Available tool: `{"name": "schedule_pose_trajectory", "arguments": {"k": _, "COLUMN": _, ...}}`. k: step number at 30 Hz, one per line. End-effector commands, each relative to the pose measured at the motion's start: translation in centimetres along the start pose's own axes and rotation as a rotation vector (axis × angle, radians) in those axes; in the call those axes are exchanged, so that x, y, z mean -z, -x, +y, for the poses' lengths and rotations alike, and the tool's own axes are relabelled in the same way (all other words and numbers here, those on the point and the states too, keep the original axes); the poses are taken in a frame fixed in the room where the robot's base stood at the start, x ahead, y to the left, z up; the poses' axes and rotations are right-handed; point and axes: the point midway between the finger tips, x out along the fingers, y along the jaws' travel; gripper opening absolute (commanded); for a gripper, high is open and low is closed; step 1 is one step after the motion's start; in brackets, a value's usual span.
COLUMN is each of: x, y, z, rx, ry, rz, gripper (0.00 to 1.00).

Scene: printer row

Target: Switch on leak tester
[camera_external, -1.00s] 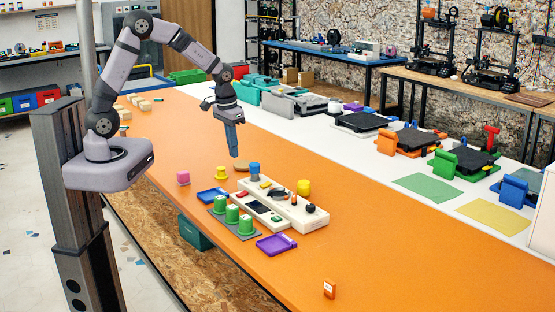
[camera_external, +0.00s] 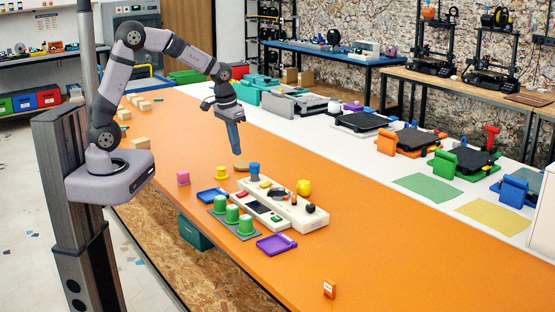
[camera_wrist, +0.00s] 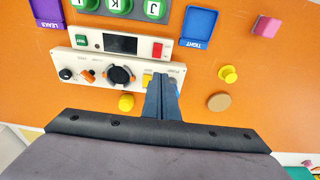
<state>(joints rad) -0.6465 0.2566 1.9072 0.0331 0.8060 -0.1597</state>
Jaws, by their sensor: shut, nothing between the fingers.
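The leak tester is a pale device in two long panels on the orange bench. One panel (camera_external: 264,209) carries a dark display (camera_wrist: 120,44), a green button (camera_wrist: 81,40) and a red control (camera_wrist: 158,49). The other panel (camera_external: 290,205) carries a large black knob (camera_wrist: 120,75), smaller knobs and a yellow control (camera_wrist: 147,80). My gripper (camera_external: 238,152) is shut and empty, pointing down above the bench beyond the tester's far end. In the wrist view its fingers (camera_wrist: 163,82) cover part of the knob panel's lettering.
Green cylinders (camera_external: 232,213) stand on a grey plate beside the tester. A blue tray (camera_external: 212,195) and a purple tray (camera_external: 276,244) lie near it. The right foreground is mostly clear.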

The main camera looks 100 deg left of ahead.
Motion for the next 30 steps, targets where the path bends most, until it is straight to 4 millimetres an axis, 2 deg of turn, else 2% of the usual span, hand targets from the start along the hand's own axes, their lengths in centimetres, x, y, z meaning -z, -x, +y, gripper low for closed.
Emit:
{"name": "schedule_pose_trajectory", "arguments": {"k": 10, "x": 0.0, "y": 0.1, "z": 0.0, "rx": 0.000, "ry": 0.000, "rz": 0.001, "gripper": 0.00}}
{"name": "schedule_pose_trajectory", "arguments": {"k": 16, "x": 0.0, "y": -0.9, "z": 0.0, "rx": 0.001, "ry": 0.000, "rz": -0.002, "gripper": 0.00}}
{"name": "schedule_pose_trajectory", "arguments": {"k": 20, "x": -0.1, "y": -2.4, "z": 0.0, "rx": 0.001, "ry": 0.000, "rz": -0.005, "gripper": 0.00}}
{"name": "schedule_pose_trajectory", "arguments": {"k": 30, "x": -0.1, "y": -8.4, "z": -0.1, "rx": 0.001, "ry": 0.000, "rz": -0.005, "gripper": 0.00}}
